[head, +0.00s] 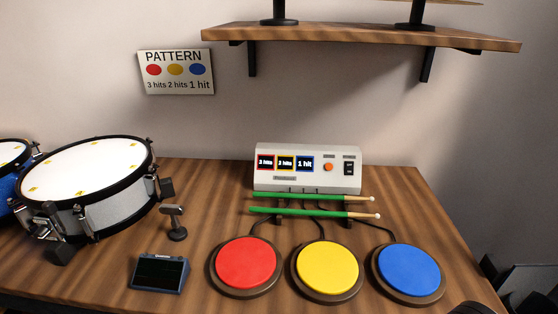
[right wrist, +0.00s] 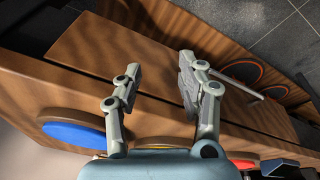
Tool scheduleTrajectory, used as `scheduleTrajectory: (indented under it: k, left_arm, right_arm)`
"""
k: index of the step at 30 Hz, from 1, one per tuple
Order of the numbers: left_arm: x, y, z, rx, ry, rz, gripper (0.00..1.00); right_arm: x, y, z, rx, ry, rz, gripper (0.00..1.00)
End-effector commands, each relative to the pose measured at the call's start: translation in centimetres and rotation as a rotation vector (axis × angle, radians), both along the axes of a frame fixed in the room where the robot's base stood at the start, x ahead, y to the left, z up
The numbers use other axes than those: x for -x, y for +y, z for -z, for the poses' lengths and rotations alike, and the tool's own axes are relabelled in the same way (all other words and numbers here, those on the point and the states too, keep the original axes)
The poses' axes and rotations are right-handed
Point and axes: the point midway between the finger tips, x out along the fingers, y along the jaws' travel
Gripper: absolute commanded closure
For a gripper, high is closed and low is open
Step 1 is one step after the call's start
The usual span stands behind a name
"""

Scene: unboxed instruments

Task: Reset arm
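My right gripper (right wrist: 158,72) shows in the right wrist view with its two fingers spread and nothing between them. It is over the wooden table (right wrist: 85,95), with a blue pad (right wrist: 75,135) to the left and part of a red pad (right wrist: 243,163) at the lower right. My left gripper is in neither view. In the head view, two green drumsticks (head: 300,211) (head: 300,196) lie in front of the white pattern box (head: 308,170). The red (head: 245,262), yellow (head: 327,268) and blue (head: 409,271) pads lie in a row in front of them.
A snare drum (head: 88,180) stands at the left, with a small dark-screened device (head: 159,273) and a short stand (head: 175,222) beside it. A wooden shelf (head: 360,38) and a pattern sign (head: 176,72) are on the wall. The table's right end is clear.

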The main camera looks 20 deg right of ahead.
Motion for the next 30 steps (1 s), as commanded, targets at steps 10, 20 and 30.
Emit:
scheduleTrajectory:
  k: [10, 20, 30]
  left_arm:
    - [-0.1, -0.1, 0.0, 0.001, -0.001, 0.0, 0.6]
    - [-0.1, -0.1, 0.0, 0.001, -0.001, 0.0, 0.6]
    - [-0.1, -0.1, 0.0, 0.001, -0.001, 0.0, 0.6]
  right_arm:
    - [10.3, -1.7, 18.6, -0.006, 0.099, 0.026, 0.6]
    - [20.3, -1.9, 24.5, -0.013, 0.147, 0.039, 0.6]
    - [20.9, -1.9, 24.6, -0.012, 0.149, 0.039, 0.6]
